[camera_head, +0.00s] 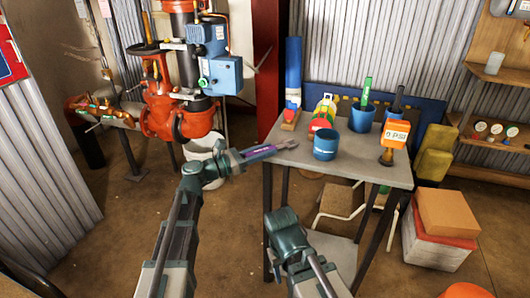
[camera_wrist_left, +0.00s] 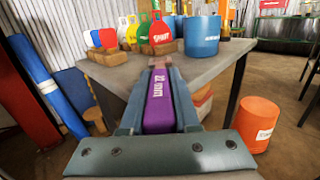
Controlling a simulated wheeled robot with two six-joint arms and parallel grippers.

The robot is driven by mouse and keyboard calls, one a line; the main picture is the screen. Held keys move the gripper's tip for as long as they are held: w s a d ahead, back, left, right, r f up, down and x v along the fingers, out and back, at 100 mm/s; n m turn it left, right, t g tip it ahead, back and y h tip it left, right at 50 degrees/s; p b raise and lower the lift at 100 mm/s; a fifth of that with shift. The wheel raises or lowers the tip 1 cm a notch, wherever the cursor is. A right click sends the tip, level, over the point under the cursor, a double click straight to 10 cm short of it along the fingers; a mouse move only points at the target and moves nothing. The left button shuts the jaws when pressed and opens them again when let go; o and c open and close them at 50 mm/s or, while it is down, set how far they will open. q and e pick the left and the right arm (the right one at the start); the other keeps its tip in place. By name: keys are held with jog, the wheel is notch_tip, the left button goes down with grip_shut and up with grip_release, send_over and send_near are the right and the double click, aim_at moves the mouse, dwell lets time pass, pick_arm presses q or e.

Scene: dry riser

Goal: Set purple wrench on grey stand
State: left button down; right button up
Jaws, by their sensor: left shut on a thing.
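My left gripper (camera_head: 262,152) is shut on the purple wrench (camera_head: 257,153), just off the left edge of the grey stand (camera_head: 345,168). In the left wrist view the purple handle (camera_wrist_left: 159,105), with white lettering, lies between the fingers (camera_wrist_left: 160,88) and points forward. The wrench's far end reaches the near edge of the grey stand (camera_wrist_left: 212,66). I cannot tell whether it touches the top. My right arm shows at the bottom of the head view, but its gripper fingers do not show.
A blue cup (camera_head: 325,146), a blue container (camera_head: 362,118), coloured tags (camera_head: 322,115) and an orange gauge tag (camera_head: 394,135) stand on the grey top. Bare surface shows at its front and left corner. Red pipework (camera_head: 165,115) and a white bucket (camera_head: 205,150) are left.

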pick_arm(q)
jog(key=shift+s+f+b, duration=0.2)
jog(key=shift+f+b, duration=0.1)
jog(key=shift+f, duration=0.15)
jog(key=c, duration=0.6)
grip_release()
jog(key=shift+c, duration=0.2)
jog(key=shift+w, duration=0.1)
jog(key=shift+w+a+r+p, duration=0.1)
jog(key=shift+r+p, duration=0.55)
jog(key=shift+p, duration=0.05)
jog(key=v, duration=1.2)
jog(key=shift+f+b, duration=0.1)
jog(key=shift+b, duration=0.2)
